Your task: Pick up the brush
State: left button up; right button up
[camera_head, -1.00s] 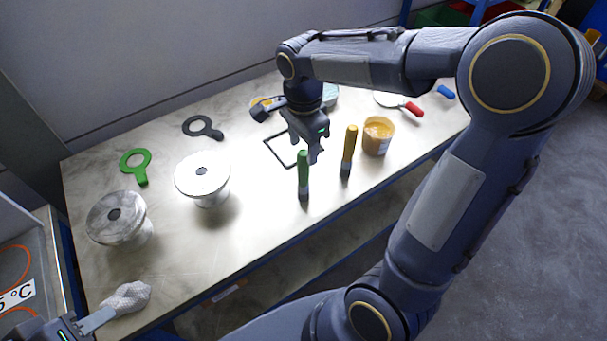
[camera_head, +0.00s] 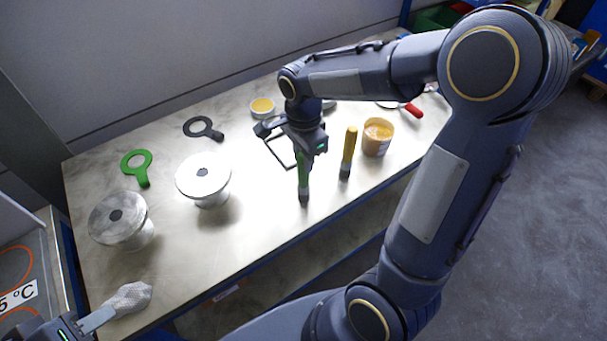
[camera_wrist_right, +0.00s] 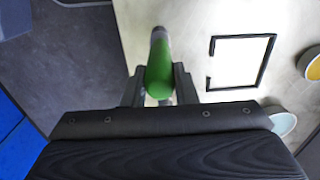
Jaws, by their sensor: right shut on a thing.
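The green-handled brush (camera_head: 304,186) stands upright on the table, its grey lower end down. My right gripper (camera_head: 304,158) is around the top of its green handle from above and shut on it. In the right wrist view the green handle (camera_wrist_right: 160,70) lies between the two fingers of the right gripper (camera_wrist_right: 159,88). A second brush with a yellow handle (camera_head: 349,150) stands upright just right of it. My left gripper (camera_head: 85,325) is at the bottom left, by a white netted piece (camera_head: 130,297); its fingers are mostly out of frame, so its state is unclear.
Two flanged vessels (camera_head: 203,178) (camera_head: 118,220) stand at the left. A green ring tool (camera_head: 137,165) and a dark ring tool (camera_head: 203,127) lie behind. A black square outline (camera_wrist_right: 238,63) is beside the brush.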

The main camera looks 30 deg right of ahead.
jog(key=shift+r, duration=0.1)
jog(key=shift+r, duration=0.6)
jog(key=s+a+r+b, duration=0.2)
jog(key=s+a+r, duration=0.4)
jog(key=s+r, duration=0.5)
jog(key=shift+s+r+b, duration=0.3)
jog(key=shift+s+b, duration=0.1)
jog(key=shift+s, duration=0.45)
dwell(0.9)
